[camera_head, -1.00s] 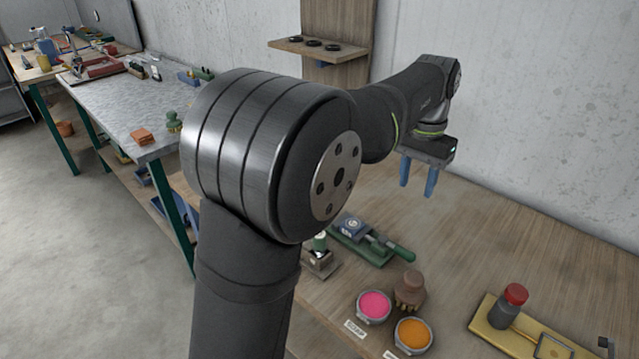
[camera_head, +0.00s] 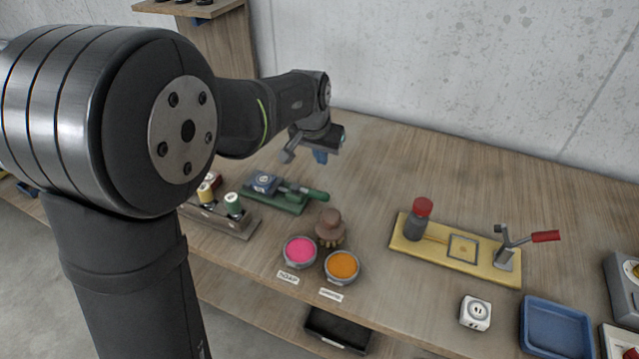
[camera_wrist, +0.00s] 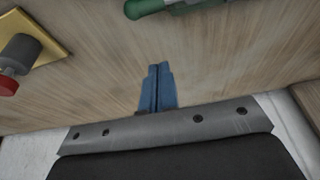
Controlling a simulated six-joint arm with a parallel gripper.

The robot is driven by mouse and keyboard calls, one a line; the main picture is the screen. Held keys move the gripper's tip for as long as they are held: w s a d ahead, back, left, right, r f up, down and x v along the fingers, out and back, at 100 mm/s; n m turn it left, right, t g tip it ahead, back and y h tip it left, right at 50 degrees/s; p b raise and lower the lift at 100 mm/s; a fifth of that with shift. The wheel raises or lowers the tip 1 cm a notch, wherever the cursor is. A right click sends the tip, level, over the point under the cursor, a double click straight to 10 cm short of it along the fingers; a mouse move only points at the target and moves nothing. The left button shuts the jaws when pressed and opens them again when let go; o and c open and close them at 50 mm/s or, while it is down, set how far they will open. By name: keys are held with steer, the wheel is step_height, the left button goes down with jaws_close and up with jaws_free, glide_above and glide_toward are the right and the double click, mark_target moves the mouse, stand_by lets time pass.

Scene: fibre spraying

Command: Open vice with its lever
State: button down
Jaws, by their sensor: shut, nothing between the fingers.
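My gripper (camera_head: 320,158) hangs above the table behind the green fixture, touching nothing. Its blue fingers show pressed together and empty in the wrist view (camera_wrist: 158,72). The green fixture (camera_head: 285,203) bears a blue-grey block (camera_head: 264,182) and a lever with a green handle (camera_head: 312,195). The tip of a green handle (camera_wrist: 150,6) shows at the top of the wrist view. On the right a yellow board (camera_head: 408,252) carries an upright grey post with a red-handled lever (camera_head: 544,237). I cannot tell for certain which of these two is the vice.
Pink (camera_head: 299,251) and orange (camera_head: 342,265) bowls and a brown brush (camera_head: 330,227) stand in front. A blue tray (camera_head: 556,330) lies at right. The table behind is clear.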

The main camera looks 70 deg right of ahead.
mark_target(311, 193)
steer(key=shift+f, duration=0.1)
steer(key=x, duration=1)
steer(key=shift+a+r, duration=0.2)
steer(key=shift+a, duration=0.4)
steer(key=shift+a+r, duration=0.2)
steer(key=shift+a, duration=0.45)
steer(key=shift+a+r, duration=0.1)
steer(key=shift+a, duration=0.65)
